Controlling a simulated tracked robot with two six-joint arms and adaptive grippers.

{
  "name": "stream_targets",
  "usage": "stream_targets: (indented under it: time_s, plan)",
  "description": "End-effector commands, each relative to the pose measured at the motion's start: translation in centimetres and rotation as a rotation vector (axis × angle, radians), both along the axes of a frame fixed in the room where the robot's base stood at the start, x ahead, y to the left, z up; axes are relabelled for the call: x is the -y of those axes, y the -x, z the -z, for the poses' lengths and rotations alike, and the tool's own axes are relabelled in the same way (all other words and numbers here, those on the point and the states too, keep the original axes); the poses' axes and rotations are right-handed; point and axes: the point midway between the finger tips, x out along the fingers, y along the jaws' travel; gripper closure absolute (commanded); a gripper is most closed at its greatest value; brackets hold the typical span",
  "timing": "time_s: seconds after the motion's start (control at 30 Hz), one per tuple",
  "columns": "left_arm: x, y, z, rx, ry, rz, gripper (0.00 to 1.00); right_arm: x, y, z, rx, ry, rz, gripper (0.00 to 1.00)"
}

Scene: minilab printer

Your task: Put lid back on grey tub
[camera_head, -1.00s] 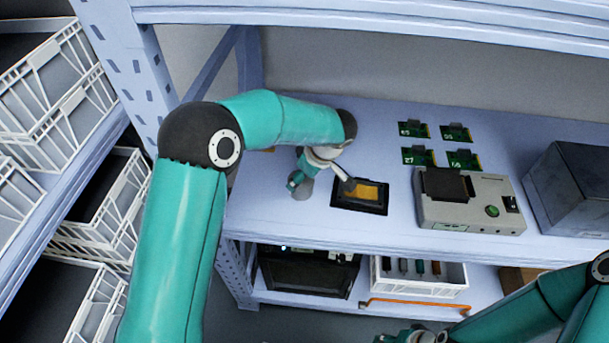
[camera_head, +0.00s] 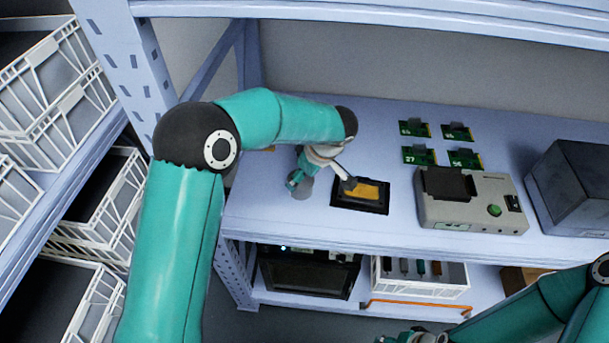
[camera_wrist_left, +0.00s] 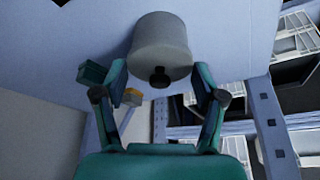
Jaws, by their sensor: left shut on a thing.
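A grey round tub (camera_head: 304,188) stands on the shelf, partly hidden by my left gripper (camera_head: 300,176). The left wrist view shows a grey cylinder (camera_wrist_left: 160,40) with a dark knob (camera_wrist_left: 159,77) facing the camera. The knob appears to belong to the lid. The seam between lid and tub cannot be made out, so I cannot tell whether the lid is seated. My left gripper's fingers (camera_wrist_left: 160,72) flank the knobbed end from both sides and are shut on it. My right arm enters at the lower right; its gripper (camera_head: 412,337) is cut off at the bottom edge.
A black tray with an orange inside (camera_head: 361,198) lies close right of the tub. Further right are several green boards (camera_head: 420,155), a grey device (camera_head: 470,212) and a dark grey box (camera_head: 575,195). The shelf's front edge is near. White crates (camera_head: 50,90) fill the left rack.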

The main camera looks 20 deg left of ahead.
Motion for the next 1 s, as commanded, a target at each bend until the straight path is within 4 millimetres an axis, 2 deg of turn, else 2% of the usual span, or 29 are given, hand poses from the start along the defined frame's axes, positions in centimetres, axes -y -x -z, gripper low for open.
stream_targets:
  time_s: [0.47, 1.0]
  plan:
    - [-0.01, -0.01, -0.02, 0.001, 0.000, -0.001, 0.48, 0.00, 0.00, 0.04, 0.000, 0.000, 0.000, 0.54]
    - [0.00, -0.05, -0.02, 0.002, 0.001, 0.000, 0.48, 0.00, 0.00, 0.98, 0.000, 0.000, 0.000, 0.54]
